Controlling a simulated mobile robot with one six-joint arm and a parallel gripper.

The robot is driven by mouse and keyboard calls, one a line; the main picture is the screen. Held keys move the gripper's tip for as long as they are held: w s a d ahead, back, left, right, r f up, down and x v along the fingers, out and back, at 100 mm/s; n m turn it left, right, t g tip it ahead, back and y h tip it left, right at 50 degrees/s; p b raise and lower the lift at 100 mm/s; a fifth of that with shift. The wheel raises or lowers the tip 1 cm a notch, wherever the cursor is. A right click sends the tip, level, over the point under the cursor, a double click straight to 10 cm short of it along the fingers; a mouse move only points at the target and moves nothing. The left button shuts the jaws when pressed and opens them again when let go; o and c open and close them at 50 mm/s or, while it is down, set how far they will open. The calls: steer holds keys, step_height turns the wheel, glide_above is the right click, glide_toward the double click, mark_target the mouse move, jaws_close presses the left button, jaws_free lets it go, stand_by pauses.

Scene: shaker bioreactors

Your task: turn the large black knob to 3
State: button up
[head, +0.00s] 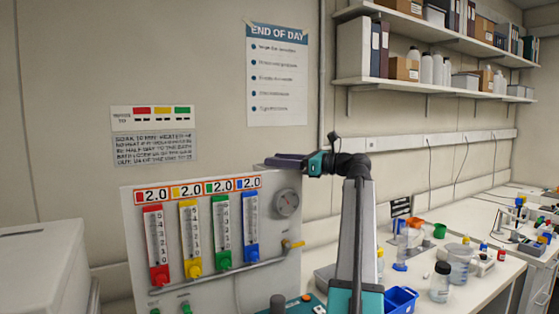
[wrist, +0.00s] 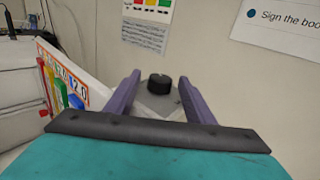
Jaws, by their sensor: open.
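A black round knob (wrist: 159,86) shows in the wrist view on a light grey surface. My gripper (wrist: 159,78) is open, with a purple finger on the left and right of the knob in that view. A gap shows on both sides, and I cannot tell whether the fingertips reach down around it. No number or pointer on the knob can be read. In the head view my gripper (head: 272,161) is at the top right edge of the panel (head: 135,240), and its fingers hide what is behind them.
The panel carries several coloured flow tubes reading 2.0, a round gauge (head: 287,203) and a yellow valve (head: 292,245). Bottles and a blue bin (head: 400,299) crowd the bench at right. A wall poster (head: 277,75) hangs above.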

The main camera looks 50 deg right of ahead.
steer(key=shift+c, duration=0.5)
steer(key=c, duration=1)
steer(key=shift+o, duration=0.2)
